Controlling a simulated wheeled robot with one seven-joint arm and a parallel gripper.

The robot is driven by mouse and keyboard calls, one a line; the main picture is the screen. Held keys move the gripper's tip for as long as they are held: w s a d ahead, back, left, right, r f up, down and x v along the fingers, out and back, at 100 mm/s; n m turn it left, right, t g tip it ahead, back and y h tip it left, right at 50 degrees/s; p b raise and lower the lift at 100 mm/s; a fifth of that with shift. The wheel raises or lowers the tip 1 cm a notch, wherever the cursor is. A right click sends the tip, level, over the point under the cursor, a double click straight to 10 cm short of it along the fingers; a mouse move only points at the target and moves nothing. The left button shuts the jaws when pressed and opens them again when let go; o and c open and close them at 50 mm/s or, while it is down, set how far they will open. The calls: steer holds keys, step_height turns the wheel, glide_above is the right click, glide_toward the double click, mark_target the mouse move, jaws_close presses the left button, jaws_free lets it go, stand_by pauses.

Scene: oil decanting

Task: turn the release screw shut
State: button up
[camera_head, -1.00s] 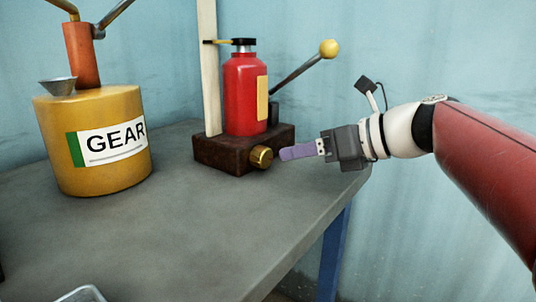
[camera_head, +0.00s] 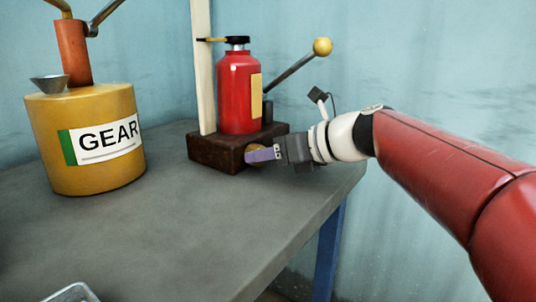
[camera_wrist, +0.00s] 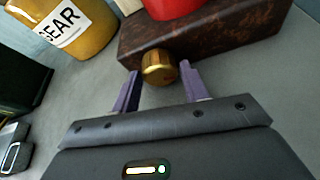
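The release screw is a ridged brass knob (camera_wrist: 159,69) on the front face of the dark brown jack base (camera_head: 217,152). In the head view the knob (camera_head: 254,148) is partly hidden behind my gripper's fingers. A red bottle-shaped jack body (camera_head: 238,95) stands upright on the base. My gripper (camera_wrist: 157,92) has two purple fingers, spread apart. In the wrist view the knob sits just beyond and between the fingertips, with a gap on each side. In the head view my gripper (camera_head: 262,154) reaches in from the right at the knob. I cannot tell whether a finger touches it.
A yellow drum (camera_head: 90,171) labelled GEAR with a funnel (camera_head: 49,84) stands to the left. A pump lever with a yellow ball (camera_head: 322,47) rises behind my gripper. A wooden post (camera_head: 202,70) stands behind the base.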

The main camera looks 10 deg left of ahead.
steer(key=c, duration=0.5)
steer(key=shift+c, duration=0.2)
steer(key=n+t, duration=0.1)
steer(key=n+t+b, duration=0.1)
steer(key=n, duration=0.1)
steer(key=shift+s+a+f+h, duration=0.1)
steer(key=shift+s+f+h, duration=0.1)
steer(key=shift+h, duration=0.2)
steer(key=shift+s+n+t+h+b, duration=0.1)
steer(key=shift+n+t+h+b, duration=0.2)
steer(key=shift+n+t+b, duration=1)
steer(key=shift+r+n+g, duration=0.1)
steer(key=shift+n+g, duration=0.2)
steer(key=o, duration=1)
